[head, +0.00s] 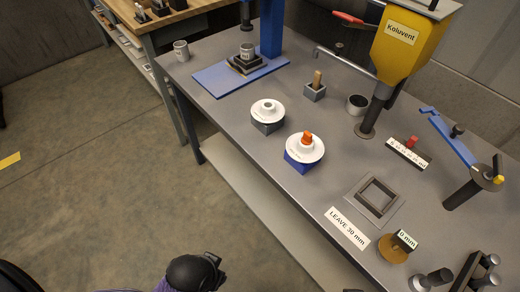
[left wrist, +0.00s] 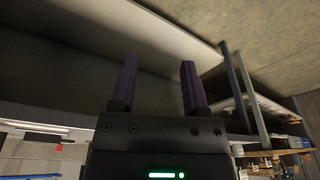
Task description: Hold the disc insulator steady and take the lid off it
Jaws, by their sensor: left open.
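A white disc insulator (head: 293,153) sits upright on a blue block on the grey bench, with an orange lid (head: 307,139) on its top. A second white disc insulator (head: 267,109) without an orange lid sits on a grey block behind it and to the left. My left gripper (left wrist: 157,85) shows in the left wrist view with two dark purple fingers apart and nothing between them. It faces a shelf and bench legs, away from both insulators. My right gripper is not in view.
The bench (head: 235,140) holds a square frame (head: 376,197), a "LEAVE 30 mm" label (head: 347,228), a yellow Koluvent hopper (head: 398,50) and a blue-armed tool (head: 450,140). A blue press base (head: 215,80) stands at the back. Bare bench surrounds the lidded insulator.

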